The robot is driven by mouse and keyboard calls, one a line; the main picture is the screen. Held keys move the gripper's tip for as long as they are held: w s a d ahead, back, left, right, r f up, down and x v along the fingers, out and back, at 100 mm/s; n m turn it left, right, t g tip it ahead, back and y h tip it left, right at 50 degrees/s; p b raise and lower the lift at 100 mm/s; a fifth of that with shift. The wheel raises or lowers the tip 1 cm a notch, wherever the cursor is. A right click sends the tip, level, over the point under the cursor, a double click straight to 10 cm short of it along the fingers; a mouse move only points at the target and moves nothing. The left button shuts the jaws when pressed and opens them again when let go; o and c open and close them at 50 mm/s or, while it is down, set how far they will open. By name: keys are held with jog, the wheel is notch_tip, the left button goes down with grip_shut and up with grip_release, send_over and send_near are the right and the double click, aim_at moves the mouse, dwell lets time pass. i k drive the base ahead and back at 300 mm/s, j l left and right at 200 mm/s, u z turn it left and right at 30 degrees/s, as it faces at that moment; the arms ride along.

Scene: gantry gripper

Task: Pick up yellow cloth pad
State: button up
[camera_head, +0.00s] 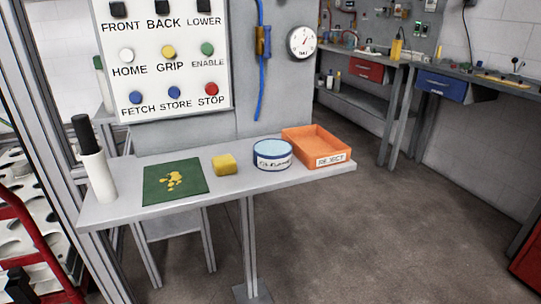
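A small yellow pad (224,165), thick and block-like with rounded edges, lies on the narrow grey shelf (225,190) below the button panel. I take it to be the yellow cloth pad. It sits between a dark green mat (153,195) on its left and a blue-and-white round tin on its right, apart from both. The mat bears irregular yellow blotches (172,182); I cannot tell if they are printed or lying on it. My gripper is not in view.
The round tin (272,160) and an orange REJECT tray (318,142) stand on the shelf's right. A white cylinder with a black top (97,175) stands at its left end. The button panel (165,60) rises behind. Open floor (390,240) lies right.

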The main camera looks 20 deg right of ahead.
aim_at(225, 165)
jog(key=i+l+u, duration=0.1)
jog(key=l, duration=0.25)
jog(key=i+l+u, duration=0.25)
jog(key=l, duration=0.45)
jog(key=i+l+u, duration=0.15)
jog(key=l, duration=0.2)
jog(key=i+l+u, duration=0.1)
jog(key=l, duration=0.25)
